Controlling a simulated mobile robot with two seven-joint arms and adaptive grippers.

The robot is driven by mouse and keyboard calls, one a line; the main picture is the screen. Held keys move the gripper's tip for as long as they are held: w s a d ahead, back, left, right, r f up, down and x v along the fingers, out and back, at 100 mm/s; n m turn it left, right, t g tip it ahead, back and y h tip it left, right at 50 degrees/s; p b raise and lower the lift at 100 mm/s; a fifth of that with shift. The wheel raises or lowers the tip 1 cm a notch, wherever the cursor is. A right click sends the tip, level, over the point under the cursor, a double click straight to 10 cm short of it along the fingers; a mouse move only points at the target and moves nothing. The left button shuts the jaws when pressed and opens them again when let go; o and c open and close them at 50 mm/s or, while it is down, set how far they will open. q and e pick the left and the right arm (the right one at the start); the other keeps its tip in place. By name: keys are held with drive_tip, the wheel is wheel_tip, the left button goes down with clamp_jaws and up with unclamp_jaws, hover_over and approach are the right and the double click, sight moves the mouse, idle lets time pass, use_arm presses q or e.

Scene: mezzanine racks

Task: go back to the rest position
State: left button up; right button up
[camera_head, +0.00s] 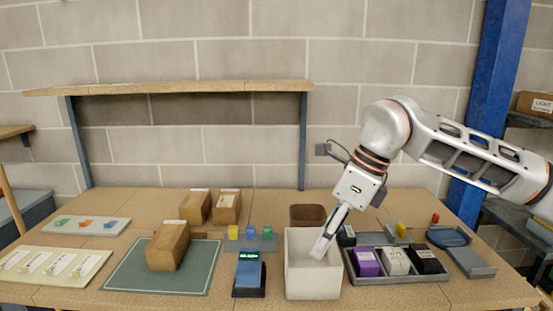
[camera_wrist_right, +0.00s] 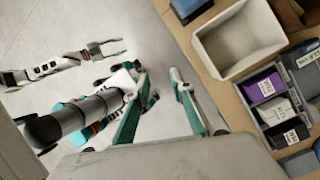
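My right gripper (camera_head: 319,252) points down at the white bin (camera_head: 312,285) in the head view, its fingertips overlapping the bin's opening. I cannot tell how far above or inside the bin they are. In the right wrist view its two fingers (camera_wrist_right: 157,72) stand apart with nothing between them. The bin (camera_wrist_right: 205,52) shows there at the upper right. My left gripper (camera_wrist_right: 108,49) shows small in the right wrist view, away from the table over the floor, with its fingers apart and empty. It is outside the head view.
A grey tray (camera_head: 406,279) with purple, white and black boxes stands right of the bin. A blue device (camera_head: 249,269) and a green mat (camera_head: 203,281) with a brown box (camera_head: 168,246) lie to the left. A shelf (camera_head: 170,88) and blue post (camera_head: 487,105) stand behind.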

drive_tip(key=s+a+f+m+g+y, duration=0.1)
drive_tip(key=s+a+m+g+y, duration=0.15)
drive_tip(key=s+a+y, duration=0.4)
drive_tip(key=s+a+m+g+y, duration=0.25)
drive_tip(key=a+y, duration=0.55)
drive_tip(key=a, duration=0.4)
drive_tip(key=w+d+f+m+t, duration=0.3)
drive_tip(key=w+d+m+t, duration=0.1)
drive_tip(key=m+t, duration=0.5)
drive_tip(key=w+d+f+m+t, duration=0.3)
drive_tip(key=d+m+t, duration=0.1)
drive_tip(key=m+t, duration=0.5)
drive_tip(key=w+d+f+m+t+h, duration=0.1)
drive_tip(key=d+f+m+t+h, duration=0.1)
drive_tip(key=d+f+m+h, duration=0.35)
drive_tip(key=d+f+m+t+h, duration=0.2)
drive_tip(key=d+f+m+h, duration=0.1)
drive_tip(key=f+m, duration=0.45)
drive_tip(key=s+d+f+m+g+h, duration=0.2)
drive_tip(key=s+f, duration=0.4)
drive_tip(key=f, duration=0.3)
drive_tip(key=s+d+f+m+g+h, duration=0.2)
drive_tip(key=s+d+f, duration=0.4)
drive_tip(key=f, duration=0.3)
drive_tip(key=s+d+f+m+g+h, duration=0.2)
drive_tip(key=s+d+f+m+h, duration=0.2)
drive_tip(key=f, duration=0.5)
drive_tip(key=shift+s+d+m+g, duration=0.3)
drive_tip(key=shift+s+d+m, duration=0.2)
drive_tip(key=shift+s+d, duration=0.65)
